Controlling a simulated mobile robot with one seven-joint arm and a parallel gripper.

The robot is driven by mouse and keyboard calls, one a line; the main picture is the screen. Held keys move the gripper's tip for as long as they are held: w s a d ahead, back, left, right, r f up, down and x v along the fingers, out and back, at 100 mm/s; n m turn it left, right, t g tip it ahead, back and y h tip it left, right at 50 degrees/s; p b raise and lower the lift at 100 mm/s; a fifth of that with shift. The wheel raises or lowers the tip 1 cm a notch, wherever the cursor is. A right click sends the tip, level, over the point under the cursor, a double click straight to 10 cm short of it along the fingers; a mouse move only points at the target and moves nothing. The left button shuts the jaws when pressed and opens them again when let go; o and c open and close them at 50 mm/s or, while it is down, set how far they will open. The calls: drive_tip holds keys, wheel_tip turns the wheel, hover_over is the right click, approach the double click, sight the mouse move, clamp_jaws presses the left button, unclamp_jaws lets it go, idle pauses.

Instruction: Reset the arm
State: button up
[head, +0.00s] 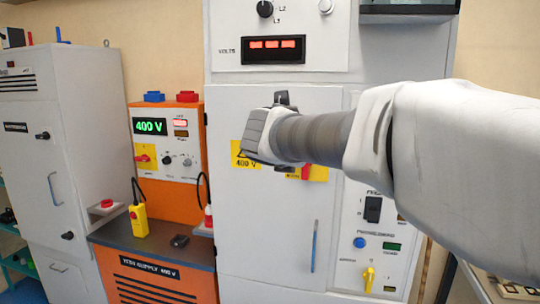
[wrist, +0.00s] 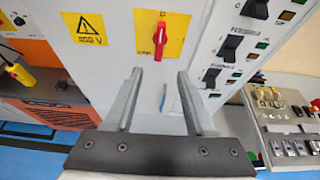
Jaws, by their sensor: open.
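My arm reaches in from the right in the head view, in front of a tall grey cabinet (head: 265,220). My gripper (head: 262,135) is at its end, covering part of the cabinet door. In the wrist view my gripper (wrist: 158,88) is open, its two grey fingers apart with nothing between them. Beyond the fingertips is a red rotary switch (wrist: 160,40) on a yellow plate (wrist: 176,28). In the head view this switch (head: 305,180) is partly hidden by my arm. I cannot tell the exact gap from the fingers to the panel.
An orange 400 V test supply (head: 165,192) stands left of the cabinet, with a yellow pendant (head: 139,220) on its ledge. A grey cabinet (head: 55,140) stands farther left. In the wrist view, a board with small parts (wrist: 285,120) lies at the right. Blue floor shows at lower left.

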drive_tip(key=s+d+f+m+g, duration=0.2)
drive_tip(key=s+d+f+m, duration=0.2)
drive_tip(key=s+m, duration=0.4)
drive_tip(key=s+d+f+m+g, duration=0.2)
drive_tip(key=s+d+f+m, duration=0.2)
drive_tip(key=s+m, duration=0.35)
drive_tip(key=s+a+f+m+g+y, duration=0.1)
drive_tip(key=s+f+m+y, duration=0.1)
drive_tip(key=s+f+m, duration=0.3)
drive_tip(key=s+a+f+m+g+y, duration=0.1)
drive_tip(key=s+f+m, duration=0.4)
drive_tip(key=s+m, duration=0.5)
drive_tip(key=shift+a+f+m+g+y, duration=0.15)
drive_tip(key=shift+a+m+g+y, duration=0.3)
drive_tip(key=shift+m+y, duration=0.4)
drive_tip(key=shift+w, duration=0.1)
